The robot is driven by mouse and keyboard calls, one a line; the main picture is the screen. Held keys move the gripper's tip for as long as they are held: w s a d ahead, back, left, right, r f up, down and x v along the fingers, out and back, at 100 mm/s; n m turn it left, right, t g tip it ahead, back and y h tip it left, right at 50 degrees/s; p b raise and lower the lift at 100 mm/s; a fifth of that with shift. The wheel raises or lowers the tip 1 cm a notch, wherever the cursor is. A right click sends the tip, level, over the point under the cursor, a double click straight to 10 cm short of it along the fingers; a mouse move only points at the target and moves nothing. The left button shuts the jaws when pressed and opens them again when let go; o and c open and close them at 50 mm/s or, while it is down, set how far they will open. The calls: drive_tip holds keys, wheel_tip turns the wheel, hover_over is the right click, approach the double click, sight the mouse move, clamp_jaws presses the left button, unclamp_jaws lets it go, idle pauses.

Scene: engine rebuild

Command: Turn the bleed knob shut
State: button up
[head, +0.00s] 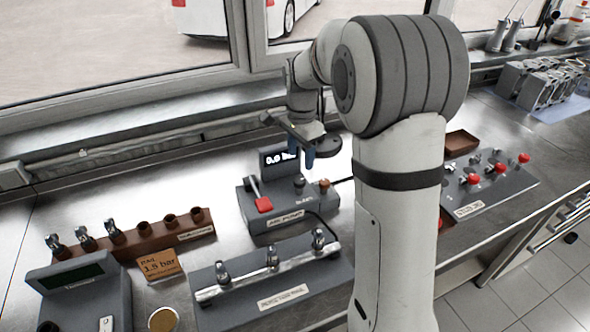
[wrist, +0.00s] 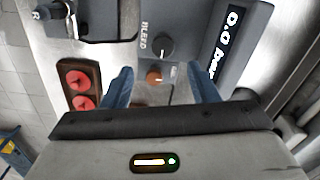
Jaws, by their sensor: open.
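The bleed knob (wrist: 162,46) is a black round knob with a white mark, beside the printed word BLEED. It sits on the grey pump unit (head: 262,222), which has a red-handled lever (head: 263,203). In the head view the knob (head: 299,181) is on the unit's right part. The unit's display (head: 278,158) reads 0.0 bar. My gripper (wrist: 161,84) is open and empty, its blue fingers apart. In the head view my gripper (head: 309,152) hangs above the unit's back right. In the wrist view the knob lies just beyond the fingertips, touching neither.
An orange-brown round part (wrist: 154,75) sits close to the knob, between the fingers in the wrist view. A grey injector rail (head: 270,275) stands in front, a brown rack (head: 140,240) to the left, and a panel with red knobs (head: 490,187) to the right.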

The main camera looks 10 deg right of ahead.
sight(299, 180)
drive_tip(key=shift+w+f, duration=0.3)
drive_tip(key=shift+f, duration=0.35)
wheel_tip(299, 180, down, 7)
drive_tip(key=shift+r+p, duration=0.1)
drive_tip(key=shift+p, duration=0.65)
drive_tip(key=shift+c, duration=0.2)
drive_tip(key=c, duration=0.9)
